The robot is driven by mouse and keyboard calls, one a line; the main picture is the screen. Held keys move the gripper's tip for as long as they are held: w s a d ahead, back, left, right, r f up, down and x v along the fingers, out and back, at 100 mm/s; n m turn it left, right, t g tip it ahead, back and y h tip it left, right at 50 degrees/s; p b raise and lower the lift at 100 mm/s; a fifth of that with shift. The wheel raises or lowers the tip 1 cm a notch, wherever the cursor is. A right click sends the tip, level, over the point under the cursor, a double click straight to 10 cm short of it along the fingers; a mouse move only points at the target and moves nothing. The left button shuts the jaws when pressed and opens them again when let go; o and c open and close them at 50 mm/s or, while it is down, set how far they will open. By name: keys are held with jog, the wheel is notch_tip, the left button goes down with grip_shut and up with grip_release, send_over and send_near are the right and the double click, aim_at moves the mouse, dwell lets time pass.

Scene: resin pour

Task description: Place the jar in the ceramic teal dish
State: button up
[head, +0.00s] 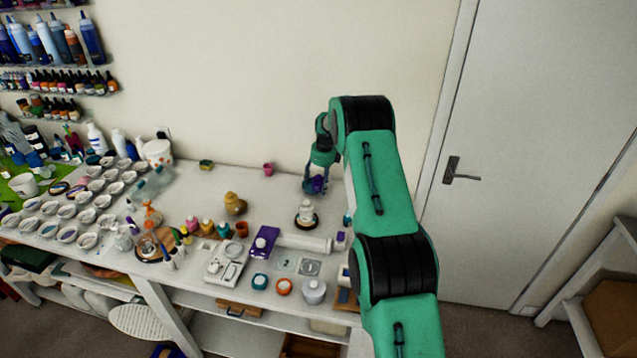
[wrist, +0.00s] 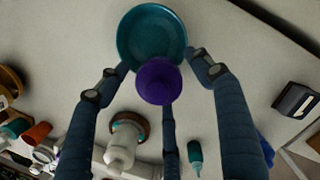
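The purple jar (wrist: 158,82) shows between the spread fingers of my gripper (wrist: 158,62) in the wrist view. It overlaps the near rim of the round teal dish (wrist: 150,32). Narrow gaps show between the jar and the two side fingertips; the third finger is below the jar, and its contact is unclear. In the head view, my gripper (head: 316,178) is low at the back right of the table, with the jar (head: 318,184) at the fingers and the dish (head: 308,188) below, partly hidden. Whether the jar rests inside the dish or just above it is unclear.
A white bottle (head: 306,212) stands on a dark round base in front of the dish. A small pink cup (head: 268,169) is to the left. Bare table lies around the cup. A white roll (head: 304,243) and several small containers fill the front.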

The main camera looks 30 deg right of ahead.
aim_at(322, 181)
jog(key=shift+r, duration=0.15)
jog(key=shift+r, duration=0.55)
notch_tip(322, 181, up, 12)
jog(key=s+p, duration=0.1)
jog(key=shift+s+d+f, duration=0.15)
jog(key=shift+s+d, duration=0.15)
dwell(0.5)
